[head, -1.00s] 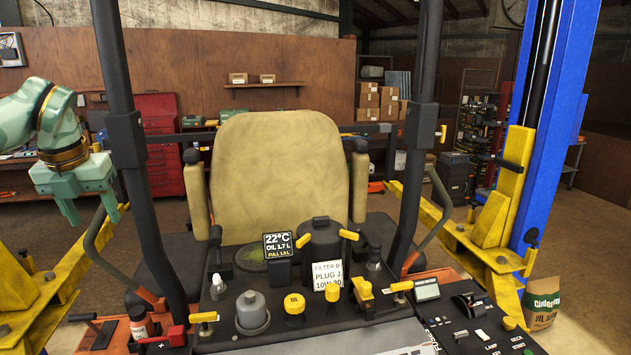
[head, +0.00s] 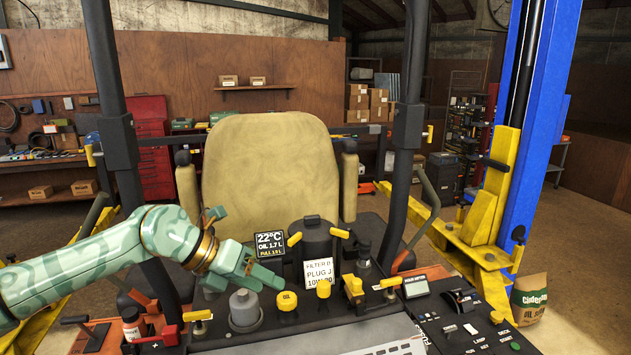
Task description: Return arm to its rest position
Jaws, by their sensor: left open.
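My left arm comes in from the left in the head view, green with a dark and gold wrist ring. Its gripper (head: 266,279) is open, with no object visible between the fingers. It is over the left part of the mower's control deck, in front of the tan seat (head: 268,172). In the picture the fingers lie just above the grey cap (head: 244,309) and left of the yellow oil cap (head: 287,301). I cannot tell how high above the deck they are. My right gripper is not in view.
A small display (head: 270,245) and a white label card (head: 318,273) stand close to the gripper. Dark roll-bar posts (head: 120,140) rise on both sides. A blue lift column (head: 545,130) with yellow arms stands at right, near a paper bag (head: 529,299).

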